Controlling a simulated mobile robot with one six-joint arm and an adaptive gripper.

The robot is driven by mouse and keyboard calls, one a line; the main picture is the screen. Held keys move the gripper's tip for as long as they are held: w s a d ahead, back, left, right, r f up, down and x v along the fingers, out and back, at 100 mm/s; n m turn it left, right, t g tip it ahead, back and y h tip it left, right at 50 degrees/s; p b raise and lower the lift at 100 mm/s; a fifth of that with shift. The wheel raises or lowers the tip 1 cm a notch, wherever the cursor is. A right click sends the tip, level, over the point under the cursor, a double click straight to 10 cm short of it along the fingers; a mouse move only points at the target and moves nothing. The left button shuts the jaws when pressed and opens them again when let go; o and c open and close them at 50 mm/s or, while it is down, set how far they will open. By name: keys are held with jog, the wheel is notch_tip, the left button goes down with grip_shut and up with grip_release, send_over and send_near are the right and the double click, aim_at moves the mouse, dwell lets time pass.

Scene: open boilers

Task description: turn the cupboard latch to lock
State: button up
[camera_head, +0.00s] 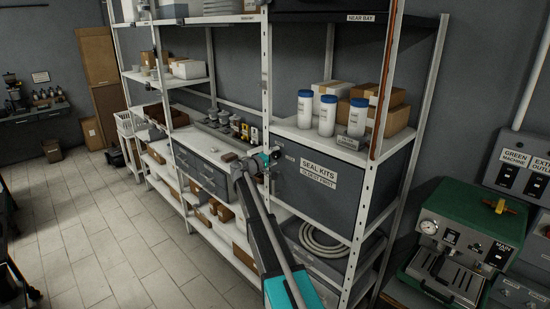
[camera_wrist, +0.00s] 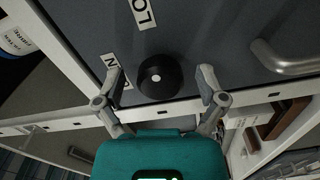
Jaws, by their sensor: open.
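The cupboard latch is a round black knob (camera_wrist: 159,77) with a white dot, on a dark grey door (camera_wrist: 215,60) in the wrist view. A white label (camera_wrist: 142,10) reading "LO" lies above it, and a partly covered label (camera_wrist: 116,72) ending in N is at its left. My gripper (camera_wrist: 161,86) is open, one finger on each side of the knob; I cannot tell whether either touches it. In the camera_head view my gripper (camera_head: 264,162) is at the left edge of the grey cupboard (camera_head: 345,170) marked "SEAL KITS", and the latch is hidden.
A metal bar handle (camera_wrist: 285,62) sits right of the knob. White bottles (camera_head: 327,115) and boxes (camera_head: 378,112) stand on the shelf above the cupboard. A coiled hose (camera_head: 322,240) lies below. A green machine (camera_head: 470,235) is at the right. The tiled floor (camera_head: 110,230) at left is clear.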

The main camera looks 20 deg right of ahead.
jog(key=v, duration=1.1)
jog(key=shift+s+a, duration=0.2)
jog(key=shift+a, duration=0.15)
jog(key=s+a+f+m+g+y+b, duration=0.15)
jog(key=s+f+y, duration=0.25)
jog(key=s+f, duration=0.45)
jog(key=s+a+f+m+g+y, duration=0.1)
jog(key=s+a+f+g+y, duration=0.4)
jog(key=s, duration=0.6)
jog(key=s+a+f+y, duration=0.3)
jog(key=s+a+y, duration=0.1)
jog(key=s, duration=0.4)
jog(key=s+a+f+y, duration=0.4)
jog(key=s+a, duration=0.2)
jog(key=s, duration=0.3)
jog(key=shift+s+a+n+b, duration=0.3)
jog(key=shift+a+n, duration=0.05)
jog(key=shift+n, duration=0.1)
